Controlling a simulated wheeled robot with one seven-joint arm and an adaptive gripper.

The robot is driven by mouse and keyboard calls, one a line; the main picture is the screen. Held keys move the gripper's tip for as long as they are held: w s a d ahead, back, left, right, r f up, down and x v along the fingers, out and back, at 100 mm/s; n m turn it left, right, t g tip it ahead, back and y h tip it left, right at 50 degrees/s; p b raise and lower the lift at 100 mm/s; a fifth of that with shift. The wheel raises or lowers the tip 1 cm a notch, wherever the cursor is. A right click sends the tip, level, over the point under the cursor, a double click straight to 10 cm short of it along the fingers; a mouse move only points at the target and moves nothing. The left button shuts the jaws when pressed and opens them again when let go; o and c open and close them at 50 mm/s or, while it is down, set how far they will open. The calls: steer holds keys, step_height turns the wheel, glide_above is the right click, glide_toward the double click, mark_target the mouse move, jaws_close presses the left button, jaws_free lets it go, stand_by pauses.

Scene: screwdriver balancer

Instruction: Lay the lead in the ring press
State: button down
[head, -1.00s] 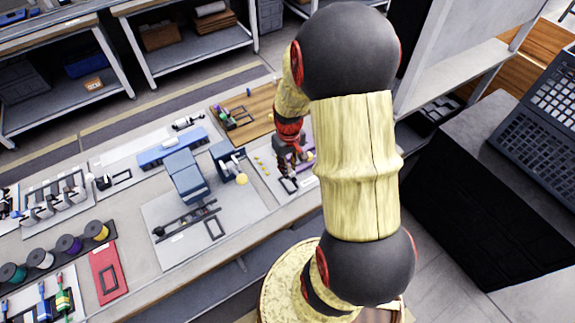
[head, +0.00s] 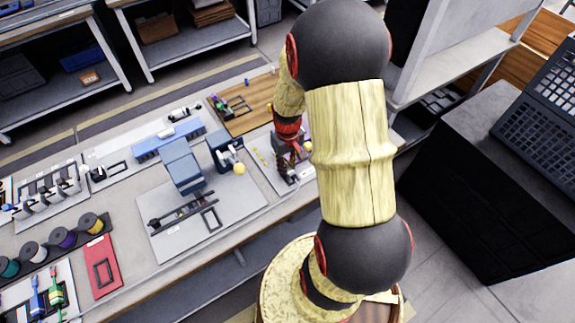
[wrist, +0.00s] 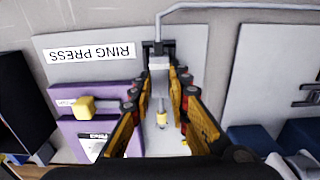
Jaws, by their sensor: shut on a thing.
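In the wrist view my gripper (wrist: 160,78) points at a grey board whose upside-down label (wrist: 90,53) reads RING PRESS. Its two yellow-and-black fingers have closed in on a small grey piece, probably part of the lead (wrist: 160,63), in front of a dark bracket. A small yellow-tipped piece (wrist: 161,118) shows between the fingers; I cannot tell whether it belongs to the lead. A purple block with a yellow knob (wrist: 85,107), likely the ring press, stands beside the fingers on the left. In the head view my gripper (head: 291,167) is low over the board at the bench's right end.
A blue machine (head: 181,166) and a smaller one with a yellow knob (head: 239,169) stand left of my gripper. A wooden board (head: 243,106) lies behind. Wire spools (head: 62,239) and a red plate (head: 102,265) are at the left. A grey pipe (wrist: 230,7) crosses the wrist view.

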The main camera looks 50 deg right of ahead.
steer(key=shift+f+b, duration=0.3)
steer(key=shift+f, duration=0.3)
stand_by(0.5)
steer(key=c, duration=1.6)
jaws_free()
steer(key=shift+r, duration=0.1)
step_height(320, 180, up, 12)
steer(key=shift+f, duration=0.1)
